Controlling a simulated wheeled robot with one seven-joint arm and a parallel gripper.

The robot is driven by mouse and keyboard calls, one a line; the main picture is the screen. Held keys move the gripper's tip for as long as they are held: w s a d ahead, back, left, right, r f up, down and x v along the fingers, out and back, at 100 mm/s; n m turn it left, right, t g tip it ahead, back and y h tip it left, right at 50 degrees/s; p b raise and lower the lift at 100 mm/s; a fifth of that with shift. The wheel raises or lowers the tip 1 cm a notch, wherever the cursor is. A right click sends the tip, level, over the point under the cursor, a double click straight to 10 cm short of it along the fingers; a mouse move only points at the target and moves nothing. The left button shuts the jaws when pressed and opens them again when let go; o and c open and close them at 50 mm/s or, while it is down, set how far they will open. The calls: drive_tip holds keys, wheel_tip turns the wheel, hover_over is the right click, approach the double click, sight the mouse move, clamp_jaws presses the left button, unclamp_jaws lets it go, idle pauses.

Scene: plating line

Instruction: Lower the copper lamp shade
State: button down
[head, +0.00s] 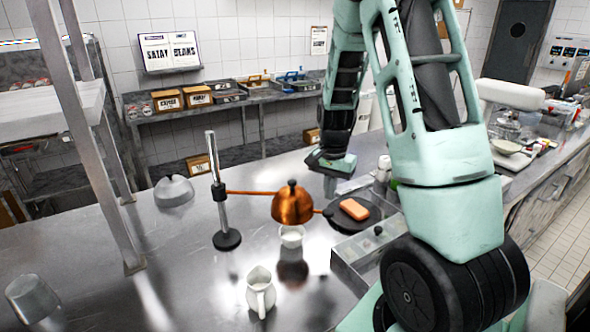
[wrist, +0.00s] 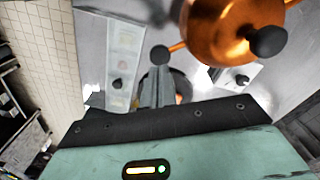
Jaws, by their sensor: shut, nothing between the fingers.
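The copper lamp shade (head: 293,205) is a dome with a dark knob on top, held above the counter on a thin copper arm from an upright metal stand (head: 221,195). A short rod with a small dark ball sticks out of its right side. The shade is large at the top of the wrist view (wrist: 222,30). My gripper (head: 330,186) is behind and right of the shade in the head view, pointing down and apart from it. In the wrist view its fingers (wrist: 159,82) are together and empty. The shade's underside is hidden.
A dark round plate (head: 376,211) with an orange piece (head: 354,209) is right of the shade. A white pitcher (head: 261,291) is in front. A clear-sided container (head: 365,258) is at right.

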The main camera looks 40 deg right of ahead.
wheel_tip(320, 180, up, 5)
drive_tip(key=p, duration=0.3)
drive_tip(key=shift+p, duration=0.4)
